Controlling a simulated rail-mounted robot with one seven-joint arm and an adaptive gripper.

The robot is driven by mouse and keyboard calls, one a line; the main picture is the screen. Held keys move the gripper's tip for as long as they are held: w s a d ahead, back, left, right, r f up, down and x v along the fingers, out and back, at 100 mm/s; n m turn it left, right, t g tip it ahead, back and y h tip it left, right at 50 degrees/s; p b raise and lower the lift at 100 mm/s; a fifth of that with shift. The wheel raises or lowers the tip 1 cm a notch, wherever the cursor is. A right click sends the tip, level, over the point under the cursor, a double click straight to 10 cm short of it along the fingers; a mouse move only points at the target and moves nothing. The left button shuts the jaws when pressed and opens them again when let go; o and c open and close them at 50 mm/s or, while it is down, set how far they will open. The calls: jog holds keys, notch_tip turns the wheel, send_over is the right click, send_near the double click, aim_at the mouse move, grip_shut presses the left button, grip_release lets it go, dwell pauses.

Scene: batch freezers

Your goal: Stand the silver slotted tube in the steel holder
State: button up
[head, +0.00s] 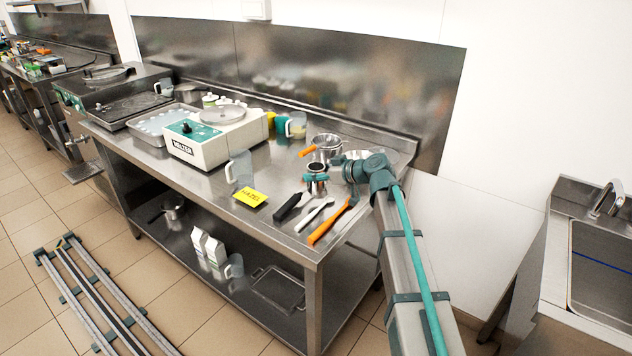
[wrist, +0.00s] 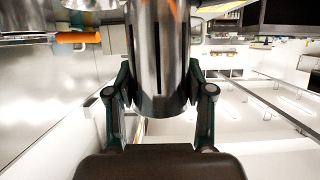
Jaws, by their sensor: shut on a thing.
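The silver slotted tube (wrist: 158,55) fills the middle of the wrist view, with a dark slot along its side and its upper part cut off by the frame. My gripper (wrist: 160,82) is shut on it, one dark finger on each side. In the head view, my gripper (head: 316,179) is above the right part of the steel table, with the tube's dark open end (head: 316,167) showing. A round steel vessel (head: 328,143), which looks like the holder, stands just behind the tube. The tube appears apart from it, though the exact gap cannot be told.
An orange handle (head: 307,151) juts left beside the vessel. A black-handled tool (head: 288,206), a silver tool (head: 314,215) and an orange tool (head: 330,225) lie in front.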

aim_at(316, 183)
jog(key=shift+w+f, duration=0.25)
notch_tip(316, 183, down, 3)
jog(key=shift+a+r+p, duration=0.1)
jog(key=shift+r+p, duration=0.05)
jog(key=shift+p, duration=0.45)
jog(key=shift+w+f, duration=0.1)
jog(key=shift+f, duration=0.25)
jog(key=shift+f, duration=0.2)
jog(key=o, duration=1.2)
jog(key=shift+r, duration=0.2)
jog(key=b+v, duration=0.2)
jog(key=v, duration=0.8)
jog(key=shift+d, duration=0.25)
jog(key=shift+o, duration=0.7)
jog(key=shift+v, duration=0.85)
